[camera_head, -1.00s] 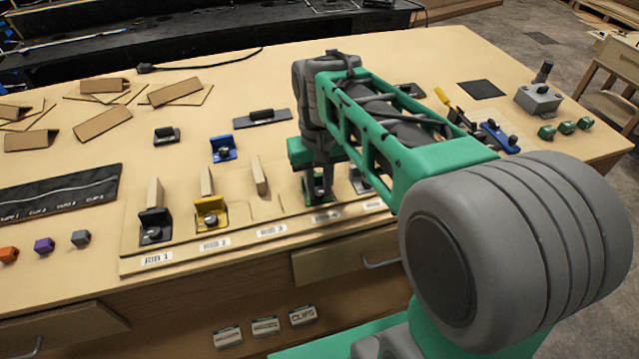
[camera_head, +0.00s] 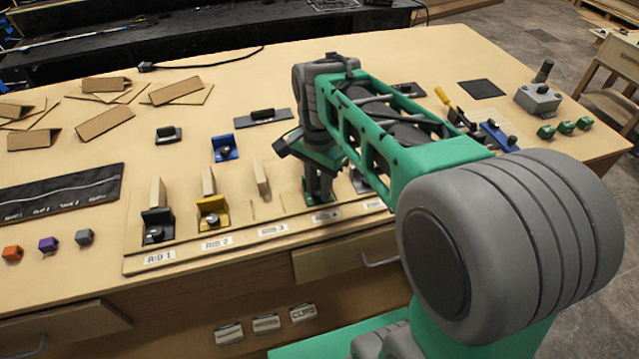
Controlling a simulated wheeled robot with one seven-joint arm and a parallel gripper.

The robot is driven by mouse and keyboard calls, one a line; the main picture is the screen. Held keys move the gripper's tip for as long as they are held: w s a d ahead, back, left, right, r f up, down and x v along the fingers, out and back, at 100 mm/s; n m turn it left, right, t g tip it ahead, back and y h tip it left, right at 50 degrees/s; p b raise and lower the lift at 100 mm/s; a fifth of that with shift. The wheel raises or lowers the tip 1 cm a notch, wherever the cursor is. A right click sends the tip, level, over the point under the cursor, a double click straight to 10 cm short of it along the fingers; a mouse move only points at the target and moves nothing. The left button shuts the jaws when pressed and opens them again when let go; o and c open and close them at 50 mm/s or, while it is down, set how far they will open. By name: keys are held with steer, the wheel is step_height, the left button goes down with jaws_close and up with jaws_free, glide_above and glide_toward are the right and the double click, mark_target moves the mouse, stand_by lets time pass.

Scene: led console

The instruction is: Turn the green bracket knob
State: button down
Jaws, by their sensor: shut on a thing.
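My gripper (camera_head: 319,190) points down at the fourth place of the board along the table's front edge. It is shut on the knob of the green bracket, which stands at that place. The knob is hidden between the fingers, and only a little of the green bracket (camera_head: 320,201) shows around them. My arm comes in from the right and covers part of the places beside it.
On the board (camera_head: 205,246), a black bracket (camera_head: 157,228) and a yellow bracket (camera_head: 212,212) stand to the left by upright wooden ribs. A blue bracket (camera_head: 224,148) stands behind. A grey control box (camera_head: 540,98) and green blocks are at the far right.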

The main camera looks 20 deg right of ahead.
steer(key=m, duration=0.5)
steer(key=shift+w+r+m, duration=0.15)
steer(key=shift+r+m, duration=0.1)
steer(key=shift+m, duration=0.05)
steer(key=m, duration=0.5)
steer(key=shift+w+p, duration=0.1)
steer(key=shift+p, duration=0.3)
steer(key=m, duration=0.5)
steer(key=shift+r+m, duration=0.1)
steer(key=shift+m, duration=0.3)
steer(key=m, duration=0.4)
steer(key=shift+m, duration=0.9)
steer(key=c, duration=1.5)
jaws_free()
steer(key=shift+c, duration=0.2)
steer(key=o, duration=0.3)
steer(key=shift+f, duration=0.2)
steer(key=shift+o, duration=0.2)
